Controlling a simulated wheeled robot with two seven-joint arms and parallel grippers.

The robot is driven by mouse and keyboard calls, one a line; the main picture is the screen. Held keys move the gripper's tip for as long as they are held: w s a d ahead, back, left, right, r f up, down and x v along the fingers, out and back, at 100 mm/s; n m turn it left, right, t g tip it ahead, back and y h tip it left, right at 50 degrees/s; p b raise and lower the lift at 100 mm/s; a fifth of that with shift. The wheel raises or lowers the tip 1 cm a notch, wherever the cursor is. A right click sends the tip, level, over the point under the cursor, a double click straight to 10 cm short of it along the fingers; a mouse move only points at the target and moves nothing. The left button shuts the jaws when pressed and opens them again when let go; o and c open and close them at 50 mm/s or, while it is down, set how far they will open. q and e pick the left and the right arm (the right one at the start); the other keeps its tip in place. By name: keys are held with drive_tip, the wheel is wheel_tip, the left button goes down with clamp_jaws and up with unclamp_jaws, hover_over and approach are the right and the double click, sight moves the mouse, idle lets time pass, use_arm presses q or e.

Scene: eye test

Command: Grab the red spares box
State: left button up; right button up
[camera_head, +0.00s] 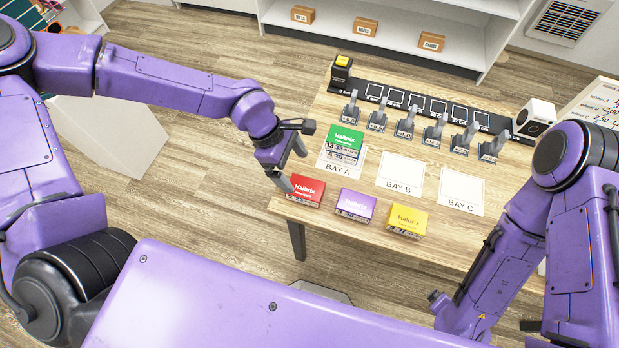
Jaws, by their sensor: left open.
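The red box (307,189), labelled Halbrix, lies at the front left corner of the wooden table. My left gripper (291,168) is open and empty. Its fingers point down just left of and above the red box in the picture, with one fingertip close to the box's left edge. I cannot tell whether that fingertip touches it. My right arm comes in from the right and bends down in front of the table; its gripper fingers do not show.
A purple box (355,204) and a yellow box (407,219) lie right of the red one. A green box (345,141) lies on the BAY A card (327,160). BAY B (400,171) and BAY C (461,191) cards are bare. Several grey upright holders stand behind.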

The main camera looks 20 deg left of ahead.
sight(305, 187)
use_arm(q)
drive_tip(key=x, duration=0.8)
drive_tip(key=shift+s+d+f+p, duration=0.2)
drive_tip(key=shift+s+f+p, duration=0.1)
drive_tip(key=shift+s+p, duration=0.05)
drive_tip(key=shift+f, duration=0.2)
drive_tip(key=shift+c, duration=0.3)
drive_tip(key=c, duration=1)
drive_tip(key=shift+c, duration=0.2)
